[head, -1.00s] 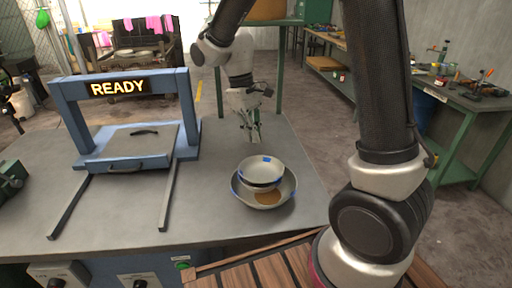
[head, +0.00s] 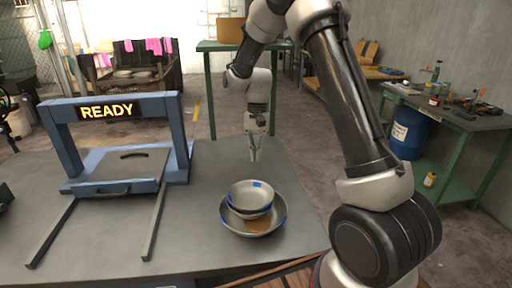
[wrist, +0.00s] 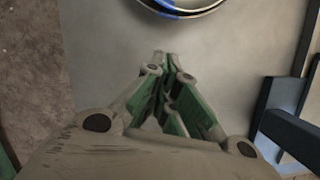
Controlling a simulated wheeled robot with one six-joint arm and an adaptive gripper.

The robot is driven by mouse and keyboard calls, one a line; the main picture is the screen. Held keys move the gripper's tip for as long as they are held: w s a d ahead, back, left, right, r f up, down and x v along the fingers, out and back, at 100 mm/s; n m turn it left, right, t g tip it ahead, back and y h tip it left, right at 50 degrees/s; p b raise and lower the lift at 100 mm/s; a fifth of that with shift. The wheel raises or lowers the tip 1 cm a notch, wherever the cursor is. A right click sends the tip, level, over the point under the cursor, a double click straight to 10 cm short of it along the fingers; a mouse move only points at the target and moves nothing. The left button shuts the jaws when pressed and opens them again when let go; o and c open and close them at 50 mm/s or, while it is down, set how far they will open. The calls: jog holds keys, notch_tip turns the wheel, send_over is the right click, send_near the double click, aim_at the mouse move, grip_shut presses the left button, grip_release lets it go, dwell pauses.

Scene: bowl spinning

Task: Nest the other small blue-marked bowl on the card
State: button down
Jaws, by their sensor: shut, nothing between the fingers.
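A wide grey bowl (head: 273,225) with blue marks on its rim stands on the grey table. A smaller blue-marked bowl (head: 250,190) sits in it, towards its far side, and a second small bowl rim (head: 249,214) shows just under it. A brown patch (head: 258,226), perhaps the card, shows inside the wide bowl in front of the small ones. My gripper (head: 254,156) points down behind the bowls, apart from them, shut and empty. In the wrist view my gripper (wrist: 166,66) has its fingers together, and a blue-marked bowl rim (wrist: 182,10) is cut off at the top.
A blue press-like frame (head: 182,130) with a READY sign (head: 107,112) stands at the left, with a handled plate (head: 120,168) and two rails. The table's right edge runs close beside the bowls. The table between rails and bowls is clear.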

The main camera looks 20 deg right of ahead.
aim_at(251, 199)
jog(key=x, duration=0.5)
jog(key=shift+s+a, duration=0.15)
jog(key=shift+s, duration=0.1)
jog(key=shift+s+a, duration=0.25)
jog(key=shift+s, duration=0.3)
jog(key=shift+s+a, duration=0.3)
jog(key=shift+s, duration=0.25)
jog(key=shift+s+a, duration=0.25)
jog(key=shift+s, duration=0.2)
jog(key=shift+s+a, duration=0.4)
jog(key=shift+s, duration=0.45)
